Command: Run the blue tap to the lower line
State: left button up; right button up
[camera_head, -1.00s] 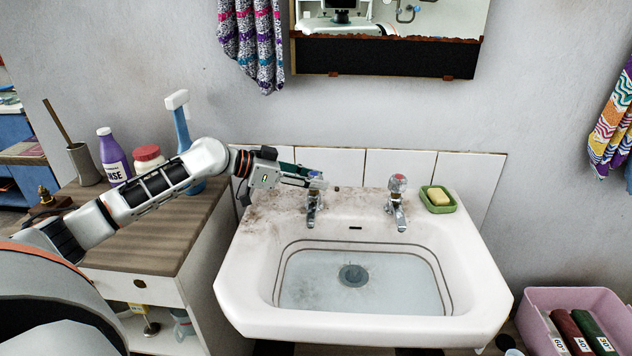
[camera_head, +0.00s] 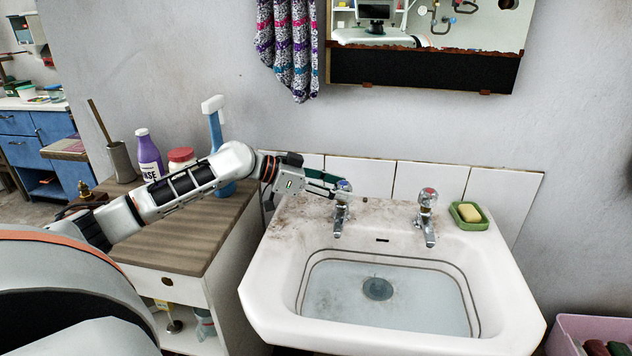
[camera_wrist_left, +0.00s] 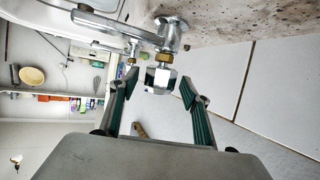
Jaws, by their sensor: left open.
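The blue tap (camera_head: 341,214), chrome with a blue-marked head, stands at the back left of the white basin (camera_head: 265,285). My left gripper (camera_head: 333,184) is open at the tap's head. In the left wrist view the head of the tap (camera_wrist_left: 161,78) lies between the two spread fingers (camera_wrist_left: 160,84), with gaps at the sides. Clear bluish water (camera_head: 415,300) covers the basin floor. Two dark lines run round the basin's inner wall, and the water surface appears near the lower line (camera_head: 474,318). No stream shows under the spout. My right gripper is out of view.
A red-marked tap (camera_head: 427,218) stands to the right, beside a green soap dish (camera_head: 468,224) with yellow soap. A wooden-topped cabinet (camera_head: 185,232) with a purple bottle (camera_head: 148,155) is at left, under my arm. A mirror (camera_head: 425,65) hangs above.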

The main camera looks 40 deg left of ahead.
aim_at(335, 187)
pick_arm(q)
jog(key=v, duration=0.6)
jog(key=shift+s+a, duration=0.2)
jog(key=shift+s, duration=0.15)
jog(key=shift+v, duration=2.05)
jog(key=shift+w+r, duration=0.1)
jog(key=shift+r, duration=0.05)
